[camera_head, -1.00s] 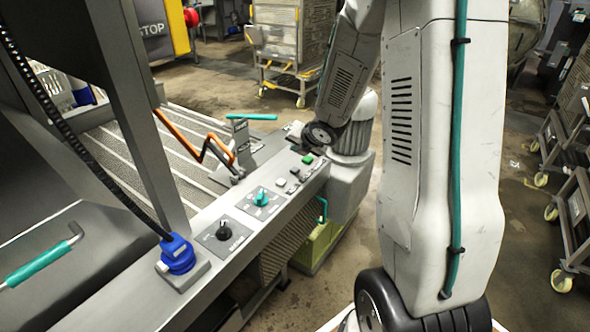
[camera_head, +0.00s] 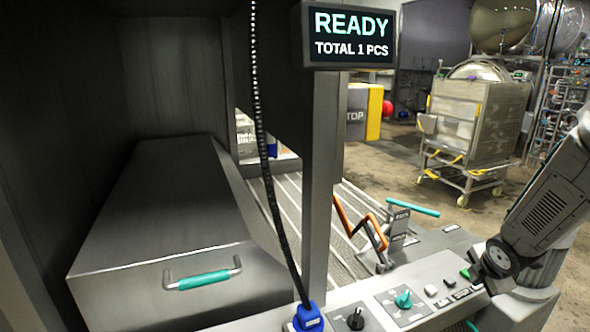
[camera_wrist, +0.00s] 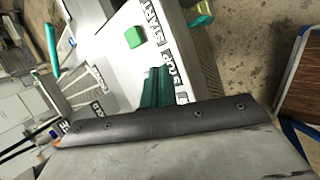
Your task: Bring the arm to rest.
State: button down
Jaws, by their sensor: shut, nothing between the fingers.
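My gripper (camera_wrist: 156,86) shows in the wrist view as two dark green fingers close together, shut and empty. It is over the control panel (camera_wrist: 98,22), beside the printed START and STOP labels. A green button (camera_wrist: 134,37) lies a little beyond the fingertips; I see no contact with it. In the head view my arm comes in from the right, its end low over the far right of the panel (camera_head: 334,302), close to the green button (camera_head: 465,273). The fingers are hard to make out there.
A display (camera_head: 350,36) reads READY, TOTAL 1 PCS. A teal knob (camera_head: 404,299) and a black knob (camera_head: 355,319) sit on the panel. A closed metal box (camera_head: 170,215) with a teal handle stands left. A wheeled steel cart (camera_head: 470,125) stands behind on open floor.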

jog(key=s+a+r+m+g, duration=0.1)
jog(key=s+a+r+m, duration=0.5)
jog(key=s, duration=0.3)
jog(key=s+a+r+m+g+y, duration=0.1)
jog(key=s+a+r+m+g, duration=0.1)
jog(key=s+a+r+m, duration=0.4)
jog(key=s+a+r+m+g+y, duration=0.1)
jog(key=s+a+r+m, duration=0.5)
jog(key=s, duration=0.7)
jog(key=a+r, duration=0.2)
jog(key=a, duration=0.1)
jog(key=shift+s+a+m+g, duration=0.2)
jog(key=shift+s+m+g, duration=0.1)
jog(key=shift+m, duration=0.1)
